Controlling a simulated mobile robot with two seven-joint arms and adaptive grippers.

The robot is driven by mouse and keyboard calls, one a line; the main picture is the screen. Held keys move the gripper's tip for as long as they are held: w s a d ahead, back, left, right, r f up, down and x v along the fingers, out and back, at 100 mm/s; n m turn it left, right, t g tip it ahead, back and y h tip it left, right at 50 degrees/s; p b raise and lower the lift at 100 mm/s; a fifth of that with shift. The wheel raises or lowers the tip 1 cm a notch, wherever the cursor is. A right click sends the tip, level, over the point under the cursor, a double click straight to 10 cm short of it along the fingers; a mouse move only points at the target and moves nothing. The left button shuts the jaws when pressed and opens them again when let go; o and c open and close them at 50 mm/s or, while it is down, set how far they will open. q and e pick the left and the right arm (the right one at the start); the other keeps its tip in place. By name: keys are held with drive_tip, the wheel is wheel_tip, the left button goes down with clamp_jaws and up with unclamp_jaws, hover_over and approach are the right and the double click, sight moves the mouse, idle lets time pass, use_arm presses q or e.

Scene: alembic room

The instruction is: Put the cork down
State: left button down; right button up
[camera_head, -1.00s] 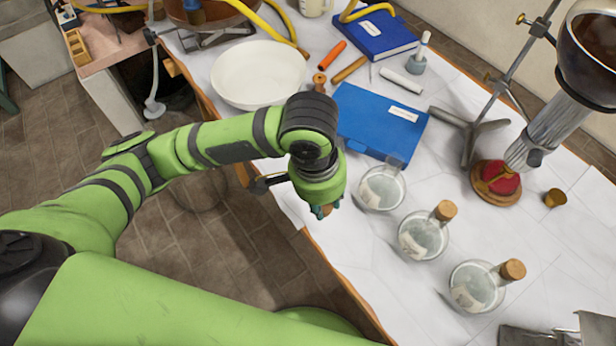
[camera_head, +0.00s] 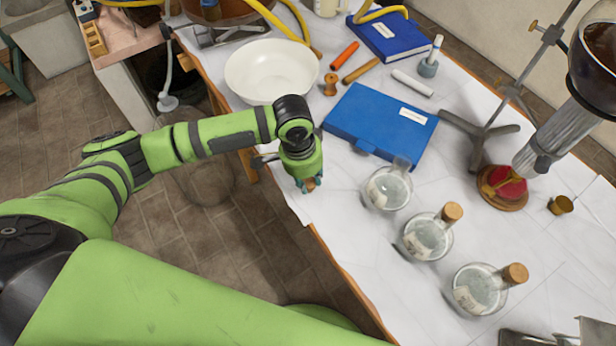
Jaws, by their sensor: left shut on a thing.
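My left gripper (camera_head: 307,187) points down over the near left edge of the white-covered table, with its fingers shut on the cork (camera_head: 311,184). Only a small brown bit of the cork shows between the fingertips. I cannot tell whether the cork touches the tabletop. To its right stands an uncorked glass flask (camera_head: 388,190). Two more flasks, the middle one (camera_head: 427,240) and the near one (camera_head: 478,291), have corks in their necks. My right gripper does not show.
A blue case (camera_head: 375,125) lies just behind the gripper, with a white bowl (camera_head: 270,72) to its left. A metal stand (camera_head: 480,130) and a red piece on a wooden base (camera_head: 503,187) are at the right. Bare table (camera_head: 350,240) lies in front of the flasks.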

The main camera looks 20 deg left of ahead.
use_arm(q)
drive_tip(key=shift+f, duration=0.2)
drive_tip(key=shift+f, duration=0.15)
drive_tip(key=c, duration=1)
unclamp_jaws()
drive_tip(key=r, duration=0.8)
drive_tip(key=a+r, duration=0.1)
drive_tip(key=r, duration=0.3)
drive_tip(key=shift+s+a+r, duration=0.1)
drive_tip(key=shift+s+r, duration=0.05)
drive_tip(key=shift+s, duration=0.25)
